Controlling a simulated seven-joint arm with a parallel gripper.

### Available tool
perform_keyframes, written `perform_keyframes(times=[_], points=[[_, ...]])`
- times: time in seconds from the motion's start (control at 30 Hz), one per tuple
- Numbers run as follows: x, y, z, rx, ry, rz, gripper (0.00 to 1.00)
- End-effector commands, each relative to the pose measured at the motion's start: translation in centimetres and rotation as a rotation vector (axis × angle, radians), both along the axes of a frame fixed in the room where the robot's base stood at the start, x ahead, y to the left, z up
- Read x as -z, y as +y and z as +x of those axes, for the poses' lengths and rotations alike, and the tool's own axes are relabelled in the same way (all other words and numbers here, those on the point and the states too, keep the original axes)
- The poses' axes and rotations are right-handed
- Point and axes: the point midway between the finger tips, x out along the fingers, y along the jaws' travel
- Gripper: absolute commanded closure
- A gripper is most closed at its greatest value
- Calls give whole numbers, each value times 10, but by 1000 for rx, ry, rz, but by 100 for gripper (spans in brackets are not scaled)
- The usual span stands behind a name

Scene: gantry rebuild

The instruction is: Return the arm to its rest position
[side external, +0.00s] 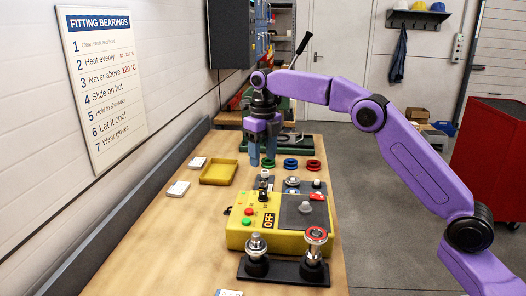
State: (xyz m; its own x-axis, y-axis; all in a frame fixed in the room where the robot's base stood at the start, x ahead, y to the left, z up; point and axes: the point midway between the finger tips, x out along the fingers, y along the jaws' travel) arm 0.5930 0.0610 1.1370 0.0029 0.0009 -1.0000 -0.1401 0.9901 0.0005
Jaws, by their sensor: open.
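My purple arm reaches in from the right, and my gripper (262,160) points down above the wooden bench (178,242). Its two blue-grey fingers are apart with nothing seen between them. The fingertips hang just behind the yellow machine and to the right of the yellow tray. From this angle I cannot tell their exact height above the bench.
A yellow machine (236,233) with buttons and an "OFF" label stands mid-bench. In front, a black stand (285,270) carries two metal parts. A yellow tray (219,172) lies left; blue, red and green rings (314,165) lie behind. A red cabinet (490,160) stands right.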

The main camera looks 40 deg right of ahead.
Motion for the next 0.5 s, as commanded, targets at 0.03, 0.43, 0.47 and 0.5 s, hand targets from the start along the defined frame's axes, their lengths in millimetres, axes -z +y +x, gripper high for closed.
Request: perform_keyframes(times=[0.03,0.43,0.47,0.5], points=[[-3,0,0,0,0,0,44],[-7,0,0,0,1,0,44],[-7,0,0,0,1,0,44],[-7,0,0,0,1,0,44]])
